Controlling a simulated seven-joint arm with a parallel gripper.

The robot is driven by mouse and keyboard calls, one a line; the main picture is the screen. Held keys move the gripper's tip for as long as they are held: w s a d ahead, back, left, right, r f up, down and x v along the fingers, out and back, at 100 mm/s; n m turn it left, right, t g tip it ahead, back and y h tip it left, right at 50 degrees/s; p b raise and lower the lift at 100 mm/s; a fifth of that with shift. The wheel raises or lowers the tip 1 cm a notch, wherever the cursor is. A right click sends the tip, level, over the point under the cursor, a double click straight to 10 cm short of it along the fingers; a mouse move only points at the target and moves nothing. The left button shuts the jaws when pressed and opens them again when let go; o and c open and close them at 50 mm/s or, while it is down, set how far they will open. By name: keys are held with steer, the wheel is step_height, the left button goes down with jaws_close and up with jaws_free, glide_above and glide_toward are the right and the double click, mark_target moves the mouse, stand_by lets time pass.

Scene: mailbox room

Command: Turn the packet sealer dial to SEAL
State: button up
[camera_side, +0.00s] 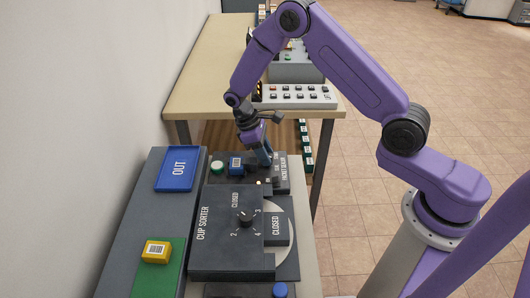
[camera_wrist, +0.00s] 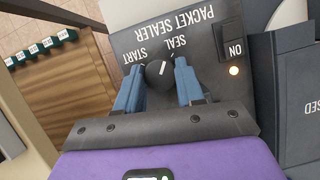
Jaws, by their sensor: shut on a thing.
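The packet sealer (camera_wrist: 205,60) is a dark grey panel with white lettering. Its round black dial (camera_wrist: 158,73) sits between the printed words START on the left and SEAL at the upper right. The dial's white mark points up and slightly right, toward the SEAL side. My gripper (camera_wrist: 157,80) has its two blue fingers on either side of the dial and is shut on it. In the side view my gripper (camera_side: 263,154) reaches down to the packet sealer (camera_side: 281,172) and hides the dial there.
A lit lamp (camera_wrist: 234,71) beside the word ON is on the sealer. A blue OUT tray (camera_side: 177,184), a yellow box (camera_side: 156,251) and a blue block (camera_side: 236,163) are nearby. Another table (camera_side: 213,65) stands behind.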

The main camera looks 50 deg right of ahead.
stand_by(0.3)
steer(key=o, duration=1)
steer(key=shift+o, duration=0.2)
steer(key=shift+r, duration=0.1)
steer(key=v, duration=1.7)
steer(key=shift+w+r, duration=0.1)
steer(key=shift+w, duration=0.05)
